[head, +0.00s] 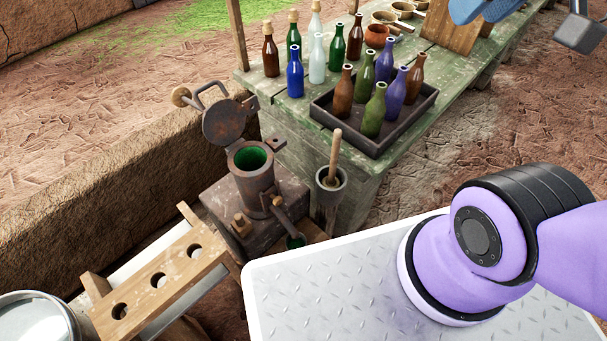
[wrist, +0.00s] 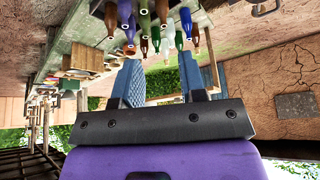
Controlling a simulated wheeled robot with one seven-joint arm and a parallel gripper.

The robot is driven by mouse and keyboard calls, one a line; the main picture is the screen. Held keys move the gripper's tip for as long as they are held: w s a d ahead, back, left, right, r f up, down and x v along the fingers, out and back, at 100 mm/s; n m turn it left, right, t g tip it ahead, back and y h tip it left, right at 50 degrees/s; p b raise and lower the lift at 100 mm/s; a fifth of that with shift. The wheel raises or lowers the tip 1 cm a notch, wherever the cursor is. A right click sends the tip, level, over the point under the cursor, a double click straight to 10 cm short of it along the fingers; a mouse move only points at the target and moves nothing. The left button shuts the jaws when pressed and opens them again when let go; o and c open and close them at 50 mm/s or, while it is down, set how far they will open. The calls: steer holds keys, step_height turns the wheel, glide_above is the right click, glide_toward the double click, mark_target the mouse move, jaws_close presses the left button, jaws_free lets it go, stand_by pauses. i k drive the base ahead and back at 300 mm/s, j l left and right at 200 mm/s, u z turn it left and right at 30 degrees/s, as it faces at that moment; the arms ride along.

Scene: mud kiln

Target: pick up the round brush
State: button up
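I cannot make out a round brush for sure in either view. A wooden stick (head: 335,155) stands upright in a narrow grey cup (head: 330,187) beside the table; its lower end is hidden, so I cannot tell whether it is a brush. My gripper (wrist: 160,64) shows two blue fingers set apart in the wrist view, with nothing held between them. In the head view only a blue part of it shows at the top right edge, above the table and well away from the stick.
A green wooden table (head: 290,125) carries a dark tray (head: 319,112) of several bottles, more loose bottles, and small bowls. A rusty metal pot (head: 253,180) with an open lid stands left of the cup. A wooden rack with holes (head: 155,285) lies at lower left.

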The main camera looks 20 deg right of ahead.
mark_target(329, 181)
steer(key=k+j+z, duration=0.2)
steer(key=z, duration=0.15)
steer(key=k+z, duration=0.4)
